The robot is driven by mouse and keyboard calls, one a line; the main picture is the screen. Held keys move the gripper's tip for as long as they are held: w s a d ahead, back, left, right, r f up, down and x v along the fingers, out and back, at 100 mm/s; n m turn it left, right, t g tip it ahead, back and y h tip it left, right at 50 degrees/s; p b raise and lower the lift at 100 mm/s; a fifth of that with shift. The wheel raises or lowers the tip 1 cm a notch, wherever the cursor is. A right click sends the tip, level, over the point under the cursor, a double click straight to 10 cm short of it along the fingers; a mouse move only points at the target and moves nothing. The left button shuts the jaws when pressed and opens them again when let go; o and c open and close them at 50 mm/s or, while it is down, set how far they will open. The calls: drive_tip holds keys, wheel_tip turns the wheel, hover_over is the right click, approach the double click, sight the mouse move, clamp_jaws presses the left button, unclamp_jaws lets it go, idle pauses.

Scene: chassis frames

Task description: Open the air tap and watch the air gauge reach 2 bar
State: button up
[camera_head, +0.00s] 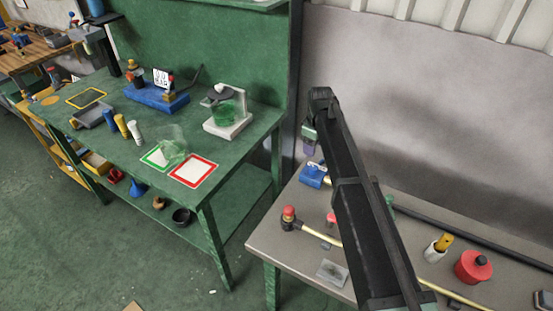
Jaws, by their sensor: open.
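A red-topped dark fitting (288,217) with a yellow hose stands at the left end of the grey table; it may be the air tap. A small blue unit with a pale face (312,176) sits behind it, partly hidden by my arm; I cannot tell whether this is the air gauge. A white plate with round dark marks (162,78) stands on a blue base on the green bench; its readings are too small to make out. My gripper (309,148) hangs above and behind the small blue unit, apart from it. It looks empty and open, its fingers small and unclear.
The grey table (280,250) also holds a pink-red knob (331,219), a clear flat piece (332,272), a white cup with a yellow item (437,248) and a red canister (473,267). The green bench (240,150) stands left, across a gap.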

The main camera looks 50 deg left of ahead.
sight(314, 167)
drive_tip(key=shift+w+d+f+n+b, duration=0.1)
drive_tip(key=shift+d+f+n+b, duration=0.2)
drive_tip(key=shift+d+n, duration=0.25)
drive_tip(key=f+b, duration=1)
drive_tip(key=shift+a+f, duration=0.2)
drive_tip(key=shift+r, duration=0.15)
drive_tip(key=c, duration=0.9)
